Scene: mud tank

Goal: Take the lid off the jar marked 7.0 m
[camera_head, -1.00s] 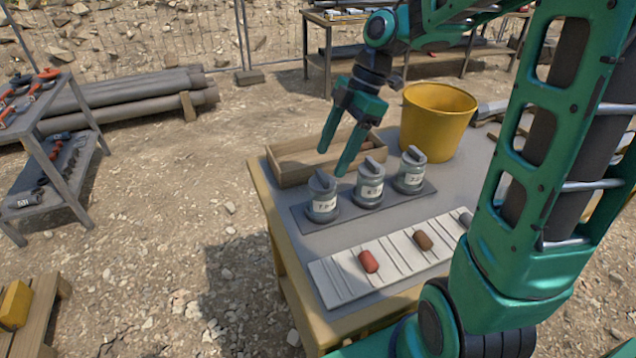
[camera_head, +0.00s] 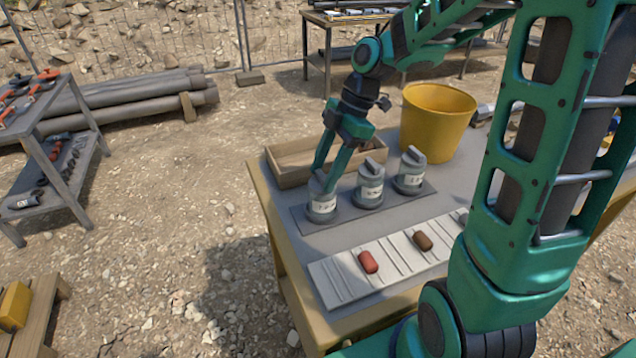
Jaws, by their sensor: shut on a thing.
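Three grey jars with white labels and lids with upright grips stand in a row on a dark mat (camera_head: 428,196) on the table. The left jar (camera_head: 322,207) has a label too small to read surely; it looks like it starts with a 7. My gripper (camera_head: 326,180) points down over this jar, its fingers shut on the lid's grip, which they mostly hide. The lid appears seated on the jar. The middle jar (camera_head: 369,190) and the right jar (camera_head: 410,175) have their lids on and stand apart from my gripper.
A wooden tray (camera_head: 290,178) lies behind the jars and a yellow bucket (camera_head: 436,125) stands at the back right. In front is a pale slotted board (camera_head: 340,284) with a red piece (camera_head: 368,262) and a brown piece (camera_head: 422,241).

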